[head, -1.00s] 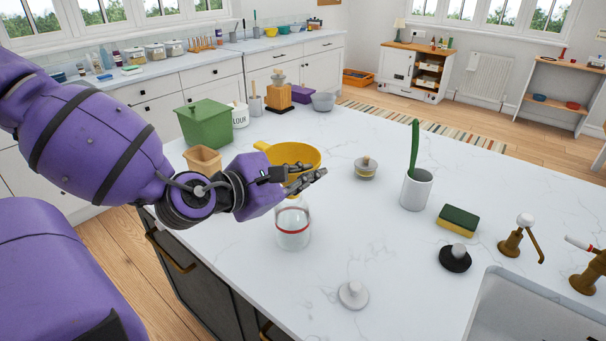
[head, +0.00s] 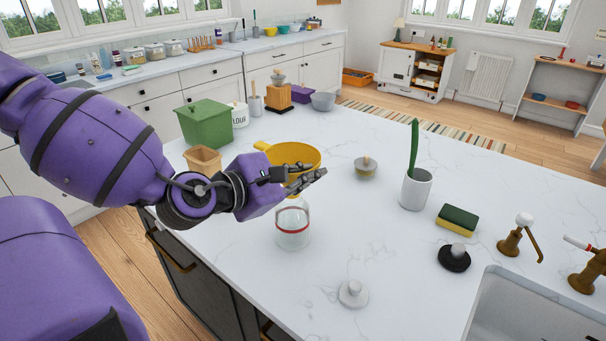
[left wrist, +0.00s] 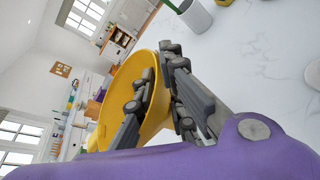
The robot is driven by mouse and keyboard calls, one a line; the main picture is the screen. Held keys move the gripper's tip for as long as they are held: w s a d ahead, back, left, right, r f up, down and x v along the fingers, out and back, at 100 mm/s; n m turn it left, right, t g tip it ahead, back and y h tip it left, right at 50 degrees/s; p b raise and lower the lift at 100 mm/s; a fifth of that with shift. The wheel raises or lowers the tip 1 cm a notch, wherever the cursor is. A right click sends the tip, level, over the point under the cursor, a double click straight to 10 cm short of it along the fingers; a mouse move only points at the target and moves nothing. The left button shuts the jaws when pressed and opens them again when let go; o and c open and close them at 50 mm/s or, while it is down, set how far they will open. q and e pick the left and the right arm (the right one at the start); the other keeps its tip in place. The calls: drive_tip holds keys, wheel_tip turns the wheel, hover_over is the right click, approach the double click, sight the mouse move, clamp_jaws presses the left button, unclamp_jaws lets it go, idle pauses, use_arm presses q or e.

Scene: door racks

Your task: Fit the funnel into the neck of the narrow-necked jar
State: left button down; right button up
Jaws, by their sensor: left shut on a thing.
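The yellow funnel (head: 291,153) is held in my left gripper (head: 308,180). The gripper's fingers are shut on the funnel's side, which also shows in the left wrist view (left wrist: 122,90) between the fingers (left wrist: 165,95). The clear glass jar (head: 292,230) with a red band stands upright on the counter just below the gripper. The funnel's wide mouth faces up above the jar. The gripper hides the funnel's lower part and the jar's neck, so I cannot tell whether the spout is in the neck. My right gripper is not in view.
On the white counter (head: 400,285) stand a green bin (head: 205,125), a tan pot (head: 203,160), a small lidded jar (head: 366,168), a white holder (head: 416,190) with a green utensil, a sponge (head: 458,218), a black lid (head: 454,258) and a pale lid (head: 353,293). The sink (head: 535,305) is at right.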

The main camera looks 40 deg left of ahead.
use_arm(q)
drive_tip(key=shift+f, duration=0.2)
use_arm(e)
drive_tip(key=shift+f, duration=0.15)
use_arm(q)
drive_tip(key=shift+f, duration=0.3)
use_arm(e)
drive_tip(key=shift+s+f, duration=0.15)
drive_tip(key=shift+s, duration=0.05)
use_arm(q)
drive_tip(key=shift+f+b, duration=0.7)
drive_tip(key=shift+f, duration=0.85)
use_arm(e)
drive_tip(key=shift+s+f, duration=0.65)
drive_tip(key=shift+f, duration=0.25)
use_arm(q)
drive_tip(key=c, duration=1.7)
unclamp_jaws()
drive_tip(key=shift+c, duration=0.2)
